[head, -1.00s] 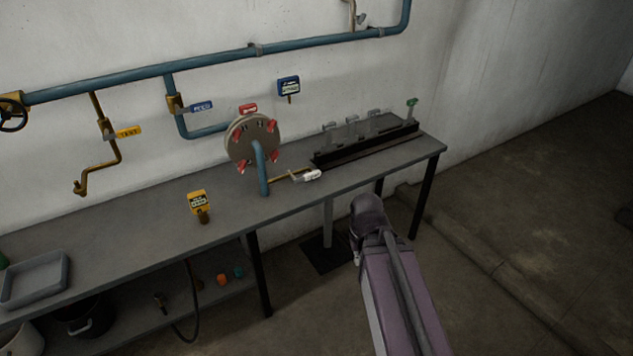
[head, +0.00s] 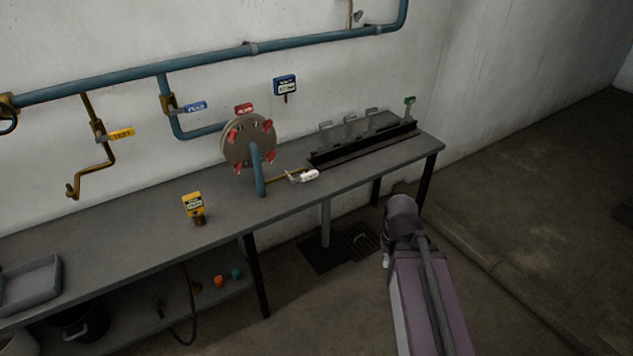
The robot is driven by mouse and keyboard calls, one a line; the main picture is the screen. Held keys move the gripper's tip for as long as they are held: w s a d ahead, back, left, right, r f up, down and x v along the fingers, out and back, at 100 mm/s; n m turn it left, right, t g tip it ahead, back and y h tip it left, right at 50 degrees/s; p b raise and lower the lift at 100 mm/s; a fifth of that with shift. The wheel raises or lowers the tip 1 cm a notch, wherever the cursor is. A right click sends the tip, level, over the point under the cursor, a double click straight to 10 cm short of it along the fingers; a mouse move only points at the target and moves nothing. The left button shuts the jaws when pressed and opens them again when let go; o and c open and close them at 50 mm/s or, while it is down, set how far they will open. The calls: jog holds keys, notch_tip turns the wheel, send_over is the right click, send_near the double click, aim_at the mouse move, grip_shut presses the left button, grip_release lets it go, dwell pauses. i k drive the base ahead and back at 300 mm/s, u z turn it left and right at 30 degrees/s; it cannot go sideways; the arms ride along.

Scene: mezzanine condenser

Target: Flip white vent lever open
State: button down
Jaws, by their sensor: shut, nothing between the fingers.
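The white vent lever (head: 308,176) is on a thin brass pipe (head: 282,178) at the middle of the grey bench. It lies roughly in line with the pipe and points right. The pipe runs from near a blue pipe (head: 259,172) in front of the round flanged plate (head: 240,142) with red clamps. My arm reaches up from the lower right, with its dark rounded joint in front of the bench, right of the lever and apart from it.
A black rack (head: 362,145) with several grey levers and a green tag stands behind and right. Floor at right is clear.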

aim_at(303, 177)
jog(key=u, duration=0.05)
jog(key=i, duration=1)
jog(key=z, duration=0.05)
